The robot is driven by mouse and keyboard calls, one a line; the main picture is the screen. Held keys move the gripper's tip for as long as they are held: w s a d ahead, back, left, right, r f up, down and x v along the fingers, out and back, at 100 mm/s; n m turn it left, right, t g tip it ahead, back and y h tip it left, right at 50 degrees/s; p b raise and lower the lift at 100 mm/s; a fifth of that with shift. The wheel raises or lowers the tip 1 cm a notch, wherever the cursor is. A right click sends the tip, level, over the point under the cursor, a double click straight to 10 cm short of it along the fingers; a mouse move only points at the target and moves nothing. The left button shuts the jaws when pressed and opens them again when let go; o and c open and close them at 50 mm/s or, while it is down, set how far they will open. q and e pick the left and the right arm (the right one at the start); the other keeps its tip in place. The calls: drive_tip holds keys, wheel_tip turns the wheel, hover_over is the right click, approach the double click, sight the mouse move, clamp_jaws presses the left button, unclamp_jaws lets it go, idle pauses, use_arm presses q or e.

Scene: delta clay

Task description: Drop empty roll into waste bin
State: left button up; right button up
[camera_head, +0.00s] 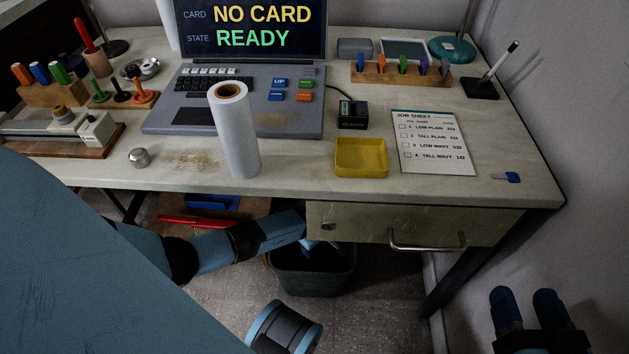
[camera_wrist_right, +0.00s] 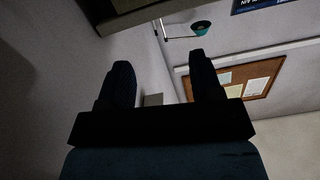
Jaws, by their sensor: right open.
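A white paper roll (camera_head: 237,140) with a brown core stands upright on the desk, in front of the laptop-like console. No bare empty roll can be made out. The dark waste bin (camera_head: 312,280) stands on the floor under the drawer. My left arm reaches in under the desk towards the bin; its gripper is hidden behind the drawer, and only a pale blue bit shows over the bin's mouth. My right gripper (camera_head: 525,296) is open and empty at the lower right, away from the desk. Its spread fingers also show in the right wrist view (camera_wrist_right: 160,68).
The desk (camera_head: 280,183) holds a console (camera_head: 195,122), a yellow tray (camera_head: 361,158), a job sheet (camera_head: 433,142) and racks of coloured tools at the left. The drawer (camera_head: 360,226) overhangs the bin. A wall stands close on the right.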

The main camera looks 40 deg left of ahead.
use_arm(q)
drive_tip(key=shift+r+p, duration=0.4)
drive_tip(key=shift+r, duration=1.2)
use_arm(e)
drive_tip(key=shift+s+a+m+g, duration=0.3)
drive_tip(key=shift+s+m, duration=0.1)
drive_tip(key=shift+s, duration=0.1)
